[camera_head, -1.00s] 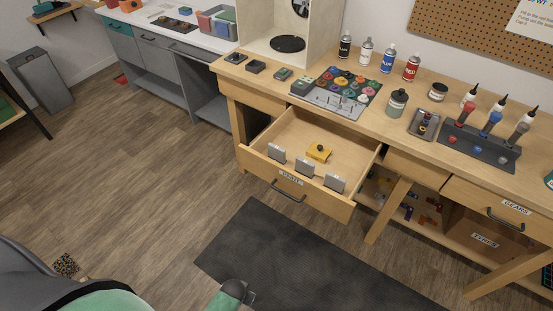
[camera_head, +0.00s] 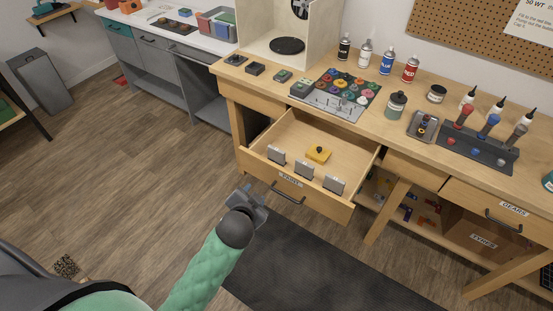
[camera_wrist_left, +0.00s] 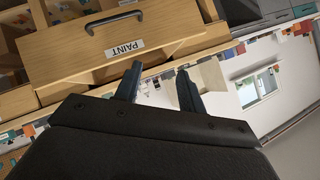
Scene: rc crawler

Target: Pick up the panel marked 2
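The open drawer labelled PAINT (camera_head: 345,212) holds three small grey panels standing along its front: a left panel (camera_head: 276,155), a middle panel (camera_head: 303,170) and a right panel (camera_head: 334,185). No number on them is readable, so I cannot tell which is marked 2. My left gripper (camera_head: 262,194) is in front of the drawer's left corner, apart from the panels. In the left wrist view its two fingers (camera_wrist_left: 158,82) are spread with nothing between them; the drawer front (camera_wrist_left: 150,48) shows beyond. My right gripper is not in view.
The workbench (camera_head: 400,135) above carries spray cans, a parts board (camera_head: 336,93) and a bottle rack (camera_head: 478,150). A dark mat (camera_head: 320,262) covers the floor in front. The drawer's middle floor is mostly clear.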

